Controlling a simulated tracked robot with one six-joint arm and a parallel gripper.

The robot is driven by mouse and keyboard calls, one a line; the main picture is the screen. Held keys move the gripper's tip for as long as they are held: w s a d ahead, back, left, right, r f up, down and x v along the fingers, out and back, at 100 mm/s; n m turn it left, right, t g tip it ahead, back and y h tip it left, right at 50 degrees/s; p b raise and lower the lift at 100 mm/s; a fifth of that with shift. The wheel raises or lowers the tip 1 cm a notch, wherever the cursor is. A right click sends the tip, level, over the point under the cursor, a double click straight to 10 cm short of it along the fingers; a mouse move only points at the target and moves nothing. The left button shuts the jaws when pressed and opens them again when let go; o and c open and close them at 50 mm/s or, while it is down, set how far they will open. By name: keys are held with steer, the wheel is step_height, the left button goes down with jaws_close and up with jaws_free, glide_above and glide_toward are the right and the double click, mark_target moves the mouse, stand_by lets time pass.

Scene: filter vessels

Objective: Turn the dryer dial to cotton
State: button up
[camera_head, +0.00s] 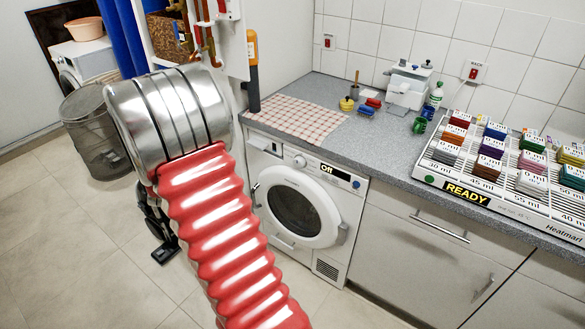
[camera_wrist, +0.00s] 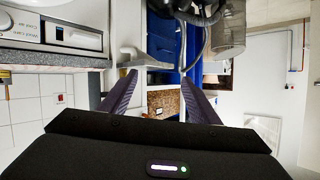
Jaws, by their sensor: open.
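A white front-loading machine (camera_head: 338,235) with a round door stands under the grey counter in the head view. A small round dial (camera_head: 300,161) is on its front panel, left of a black display (camera_head: 333,172) reading "Off"; its pointer is too small to read. In the wrist view my gripper (camera_wrist: 159,92) is open, with nothing between its dark fingers. A white machine panel (camera_wrist: 50,32) with small lettering shows at that view's upper left, apart from the fingers. I cannot tell whether it is the same machine.
The counter holds a checked cloth (camera_head: 300,118), small coloured items and a white rack (camera_head: 510,198) with several coloured blocks. Another white machine (camera_head: 86,62) stands at the back left beside a dark mesh bin (camera_head: 88,125). Floor is clear at lower left.

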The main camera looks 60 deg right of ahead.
steer(key=s+d+f+m+g+h, duration=0.35)
steer(key=s+d+f, duration=0.5)
steer(key=d, duration=0.35)
steer(key=m+g+h, duration=0.2)
steer(key=g+h, duration=0.2)
steer(key=g, duration=0.3)
glide_toward(297, 165)
steer(key=a, duration=0.6)
steer(key=shift+w+d+f, duration=0.1)
steer(key=shift+w, duration=0.1)
steer(key=d, duration=0.9)
steer(key=s+d, duration=0.1)
steer(key=d, duration=0.3)
steer(key=shift+s+d, duration=0.1)
steer(key=shift+d, duration=0.3)
steer(key=shift+c, duration=0.7)
steer(key=c, duration=0.9)
